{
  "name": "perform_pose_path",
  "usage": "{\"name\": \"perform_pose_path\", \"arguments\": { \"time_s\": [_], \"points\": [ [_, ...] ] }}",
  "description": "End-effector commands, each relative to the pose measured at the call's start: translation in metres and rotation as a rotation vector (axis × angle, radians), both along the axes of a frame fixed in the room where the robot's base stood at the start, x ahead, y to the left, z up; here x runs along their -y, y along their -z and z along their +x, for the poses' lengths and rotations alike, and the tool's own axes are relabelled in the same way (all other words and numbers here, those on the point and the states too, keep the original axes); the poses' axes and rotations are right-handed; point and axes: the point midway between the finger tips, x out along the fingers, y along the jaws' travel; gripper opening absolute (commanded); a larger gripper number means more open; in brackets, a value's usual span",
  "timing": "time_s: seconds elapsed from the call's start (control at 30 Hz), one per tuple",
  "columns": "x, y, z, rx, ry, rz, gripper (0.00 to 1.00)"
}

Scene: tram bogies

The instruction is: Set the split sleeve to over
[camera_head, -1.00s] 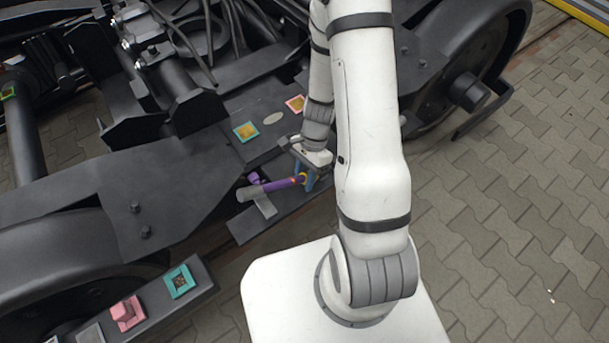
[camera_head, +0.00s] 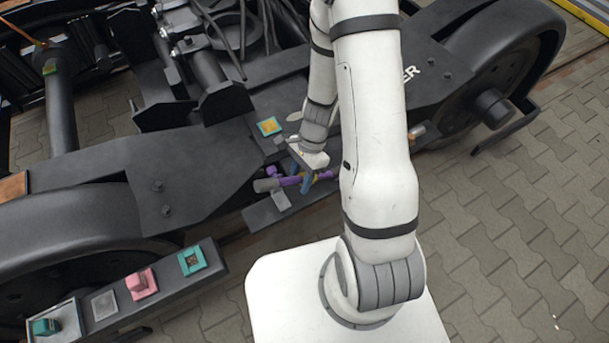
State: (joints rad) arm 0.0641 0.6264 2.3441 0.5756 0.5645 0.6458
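A purple bar-like part (camera_head: 291,181) with a grey left end (camera_head: 265,185) lies low along the side of the dark bogie (camera_head: 105,170). I take the split sleeve to be on or part of it, but it is too small to make out surely. My gripper (camera_head: 308,184) comes down from above, its blue fingers at the middle of the purple part. Purple shows on both sides of the fingers, with a bit of yellow beside them. Whether the fingers are closed on it I cannot tell. My arm hides part of the area to the right.
At lower left a dark beam (camera_head: 222,262) carries a teal-framed square (camera_head: 191,260), a pink block (camera_head: 141,284), a grey plate (camera_head: 105,305) and a teal block (camera_head: 45,327). A teal-edged yellow square (camera_head: 269,127) sits above my gripper. The paving at right is clear.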

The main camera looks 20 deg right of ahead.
Motion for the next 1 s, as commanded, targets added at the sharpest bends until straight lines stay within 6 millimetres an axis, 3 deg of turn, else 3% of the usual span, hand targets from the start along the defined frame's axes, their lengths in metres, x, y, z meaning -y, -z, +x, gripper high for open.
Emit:
{"name": "perform_pose_path", "arguments": {
  "time_s": [0.17, 0.47, 0.8, 1.0],
  "points": [
    [0.002, 0.000, 0.000, 0.002, 0.005, -0.001, 0.53],
    [0.004, -0.004, 0.002, 0.004, 0.006, -0.002, 0.53],
    [0.021, -0.054, 0.017, 0.006, 0.007, -0.004, 0.53],
    [0.027, -0.069, 0.022, 0.003, 0.008, -0.003, 0.53]
  ]
}}
